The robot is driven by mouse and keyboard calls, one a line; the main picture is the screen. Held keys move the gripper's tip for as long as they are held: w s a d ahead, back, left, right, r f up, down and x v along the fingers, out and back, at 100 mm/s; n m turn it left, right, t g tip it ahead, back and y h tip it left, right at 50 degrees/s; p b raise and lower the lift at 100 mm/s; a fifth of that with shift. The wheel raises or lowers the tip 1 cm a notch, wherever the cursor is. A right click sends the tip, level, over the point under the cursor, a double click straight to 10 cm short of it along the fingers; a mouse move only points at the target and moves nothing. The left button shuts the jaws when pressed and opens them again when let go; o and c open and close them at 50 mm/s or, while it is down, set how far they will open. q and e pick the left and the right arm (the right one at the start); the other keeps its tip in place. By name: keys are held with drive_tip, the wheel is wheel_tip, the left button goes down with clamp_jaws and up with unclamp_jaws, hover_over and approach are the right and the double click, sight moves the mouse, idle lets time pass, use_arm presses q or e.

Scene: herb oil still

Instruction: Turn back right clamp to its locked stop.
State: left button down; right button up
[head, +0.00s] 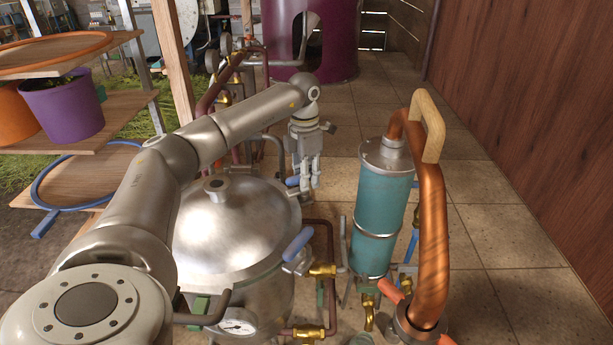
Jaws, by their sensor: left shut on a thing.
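The still pot (225,228) has a domed metal lid and stands left of centre. My left gripper (309,188) points down at the lid's back right edge. It is shut on the back right clamp, whose blue handle (292,181) shows just left of the fingers. The fingers hide most of this clamp, so I cannot tell its exact angle. The front right clamp's blue handle (298,243) is tilted up to the right at the lid's near right edge. My right gripper is out of view.
A teal condenser cylinder (382,210) and a thick copper pipe (432,240) with a wooden handle (430,125) stand right of the pot. Brass valves (322,270) and pipes run between. A purple tank (310,40) is behind. Shelves (75,120) with pots stand left. Tiled floor is open at right.

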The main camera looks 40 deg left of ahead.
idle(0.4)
use_arm(q)
drive_tip(key=c, duration=1.3)
unclamp_jaws()
wheel_tip(320, 180, up, 12)
drive_tip(key=shift+w+a, duration=0.15)
drive_tip(key=shift+a, duration=0.2)
